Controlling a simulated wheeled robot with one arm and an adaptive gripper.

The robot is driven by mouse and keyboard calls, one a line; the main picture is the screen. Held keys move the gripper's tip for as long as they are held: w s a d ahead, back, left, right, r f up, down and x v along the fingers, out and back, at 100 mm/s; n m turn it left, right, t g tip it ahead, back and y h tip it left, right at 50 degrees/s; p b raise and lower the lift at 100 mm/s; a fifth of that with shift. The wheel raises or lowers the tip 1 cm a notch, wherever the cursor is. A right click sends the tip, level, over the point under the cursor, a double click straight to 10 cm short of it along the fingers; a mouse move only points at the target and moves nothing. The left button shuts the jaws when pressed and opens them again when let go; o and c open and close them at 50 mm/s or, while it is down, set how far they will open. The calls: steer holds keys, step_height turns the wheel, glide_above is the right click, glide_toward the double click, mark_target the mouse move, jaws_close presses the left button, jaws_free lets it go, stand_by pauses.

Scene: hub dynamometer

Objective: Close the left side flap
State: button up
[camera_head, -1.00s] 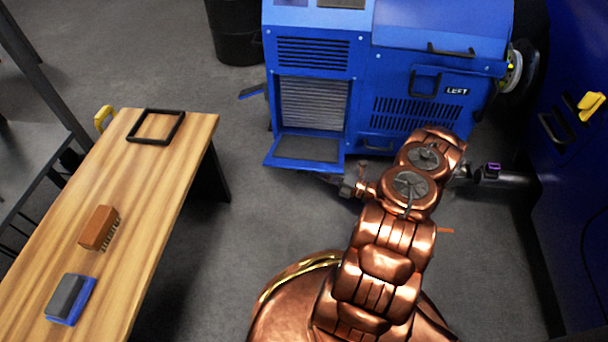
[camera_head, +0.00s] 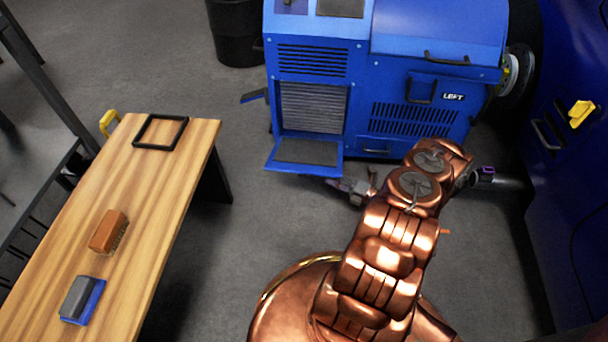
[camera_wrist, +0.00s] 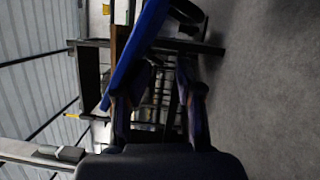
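The left side flap (camera_head: 305,152) is a blue-framed panel with a dark inner face, at the lower left of the blue machine marked LEFT (camera_head: 400,100). It stands folded outward, open, below a louvered grille (camera_head: 312,106). My gripper (camera_head: 340,185) is low, just below and to the right of the flap's outer right corner. In the wrist view my gripper (camera_wrist: 168,75) has its two fingers apart with nothing clearly held between them. A blue panel edge (camera_wrist: 138,50), probably the flap, passes close to the left finger; I cannot tell whether they touch.
A wooden table (camera_head: 170,215) at left holds a black frame (camera_head: 160,132), a brown brush (camera_head: 108,231) and a blue-grey block (camera_head: 82,300). A dark bin (camera_head: 236,32) stands behind. A blue cabinet (camera_head: 570,180) is at right. The floor between table and machine is clear.

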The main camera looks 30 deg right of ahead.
steer(key=shift+r+p+v, duration=0.15)
steer(key=shift+p+v, duration=0.85)
steer(key=shift+v, duration=0.2)
steer(key=shift+r+p+v, duration=0.15)
steer(key=shift+p+v, duration=0.85)
steer(key=shift+v, duration=0.15)
steer(key=shift+s+a, duration=0.1)
steer(key=shift+a, duration=0.05)
steer(key=shift+r+p, duration=0.2)
steer(key=shift+p, duration=0.7)
steer(key=shift+f, duration=0.15)
steer(key=shift+c, duration=0.2)
